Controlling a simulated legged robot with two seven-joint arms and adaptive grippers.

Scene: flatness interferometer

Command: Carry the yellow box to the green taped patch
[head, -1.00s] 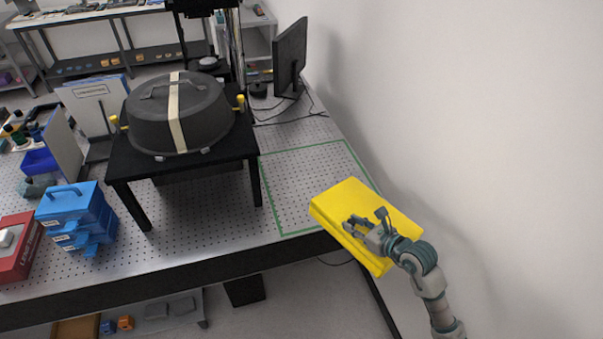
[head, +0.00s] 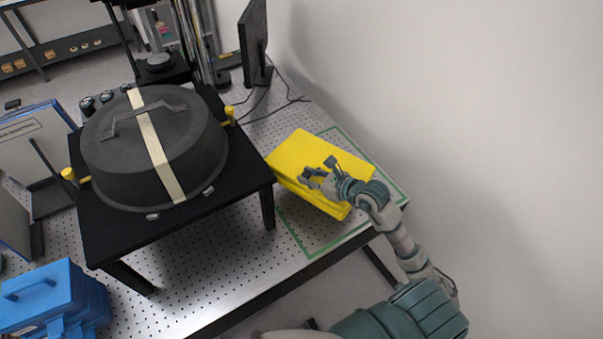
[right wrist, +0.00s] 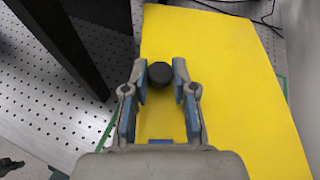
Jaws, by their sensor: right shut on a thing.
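The yellow box (head: 300,152) is over the green taped patch (head: 307,226) at the right end of the perforated bench and covers much of it. Green tape shows around the box on several sides. I cannot tell whether the box touches the bench or hangs just above it. My right gripper (head: 313,176) is on top of the box. In the right wrist view, the gripper (right wrist: 160,68) is shut on a round black knob (right wrist: 160,75) on the box's yellow top (right wrist: 235,85). My left gripper is not in view.
A black stand (head: 240,203) with a dark taped dome (head: 115,150) is close to the box's left. A monitor (head: 254,40) and cables are behind. A white wall (head: 480,120) rises on the right. Blue cases (head: 50,300) sit at front left.

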